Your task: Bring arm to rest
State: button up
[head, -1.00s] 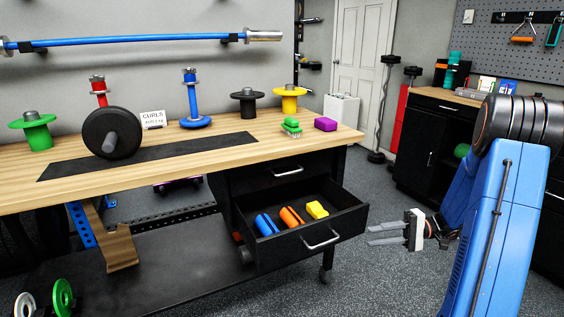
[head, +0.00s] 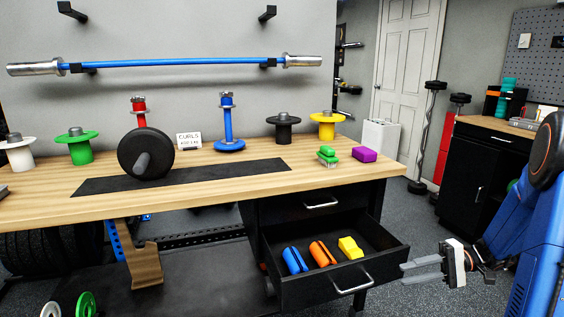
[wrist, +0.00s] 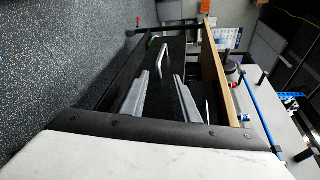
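My gripper (head: 422,270) is at the right in the head view, just right of the open drawer's front. Its fingers point left toward the drawer. In the wrist view the two grey fingers (wrist: 158,95) stand apart with nothing between them. My blue arm fills the right edge of the head view. The drawer (head: 318,290) is pulled out under the bench and holds a blue piece (head: 294,260), an orange piece (head: 322,253) and a yellow block (head: 350,247).
A black cabinet (head: 475,170) stands at the right. Speckled floor lies open between bench and cabinet.

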jog(key=s+a+r+n+g+h, duration=0.15)
jog(key=s+a+r+h, duration=0.25)
jog(key=s+a+h, duration=0.5)
jog(key=s+r+t+h, duration=0.2)
jog(key=s+t+h, duration=0.1)
jog(key=s, duration=0.4)
jog(key=s+r+t+h, duration=0.2)
jog(key=s+t+h, duration=0.1)
jog(key=s, duration=0.4)
jog(key=shift+d+r+n+h, duration=0.3)
jog(key=shift+d+n, duration=0.15)
